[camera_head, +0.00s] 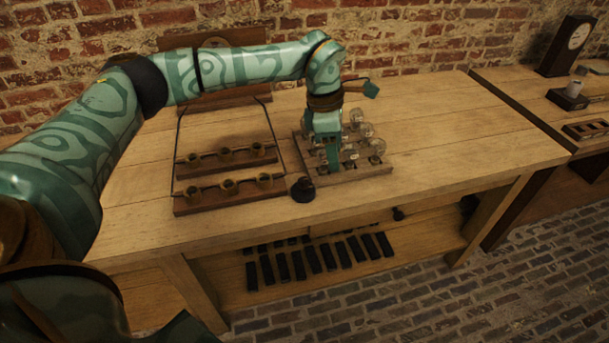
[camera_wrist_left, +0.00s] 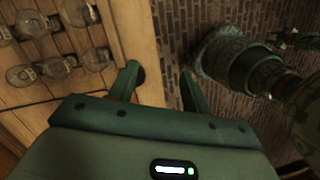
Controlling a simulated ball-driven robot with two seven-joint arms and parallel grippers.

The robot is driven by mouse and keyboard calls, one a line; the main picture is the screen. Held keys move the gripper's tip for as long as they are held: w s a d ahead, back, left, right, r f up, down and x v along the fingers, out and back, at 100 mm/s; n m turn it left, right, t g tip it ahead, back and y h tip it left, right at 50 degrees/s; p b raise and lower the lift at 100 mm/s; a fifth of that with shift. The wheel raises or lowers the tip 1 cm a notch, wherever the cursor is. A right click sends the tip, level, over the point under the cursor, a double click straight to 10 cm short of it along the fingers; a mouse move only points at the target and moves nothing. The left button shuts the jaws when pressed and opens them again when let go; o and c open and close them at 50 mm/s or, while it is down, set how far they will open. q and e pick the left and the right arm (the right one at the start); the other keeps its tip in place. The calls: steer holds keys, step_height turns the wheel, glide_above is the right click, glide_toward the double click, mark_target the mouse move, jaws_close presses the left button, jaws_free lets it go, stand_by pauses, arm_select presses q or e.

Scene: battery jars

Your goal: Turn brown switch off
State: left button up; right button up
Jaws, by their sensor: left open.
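My left gripper (camera_head: 333,160) points down over the board of glass jars (camera_head: 380,171) on the workbench. Its two fingers (camera_wrist_left: 158,84) are apart and empty in the left wrist view. A small dark round object (camera_head: 303,190) stands at the board's front left corner, near the bench's front edge. A dark rounded shape (camera_wrist_left: 139,75) also shows beside the left finger in the wrist view. I cannot tell whether either is the brown switch, or its setting. My right gripper is not clearly seen.
A wooden two-step stand (camera_head: 228,202) with several brass cups and a wire frame is left of the jars. Several dark blocks (camera_head: 313,259) lie on the shelf below. A clock (camera_head: 575,42) stands on the right bench. The main bench's right part is clear.

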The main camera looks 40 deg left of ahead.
mark_target(303, 179)
arm_select(q)
steer(key=a+r+n+y, duration=0.2)
steer(key=a+r, duration=0.1)
steer(key=a, duration=0.5)
step_height(303, 179, down, 15)
steer(key=b, duration=0.5)
steer(key=shift+d+f+b, duration=0.1)
steer(key=shift+f+b, duration=0.1)
steer(key=shift+b, duration=0.1)
arm_select(e)
steer(key=shift+g, duration=0.3)
steer(key=f, duration=0.1)
steer(key=s+f, duration=0.1)
steer(key=f, duration=0.1)
steer(key=s+f, duration=0.1)
steer(key=f, duration=0.1)
steer(key=shift+s+f, duration=0.1)
arm_select(q)
steer(key=c, duration=1)
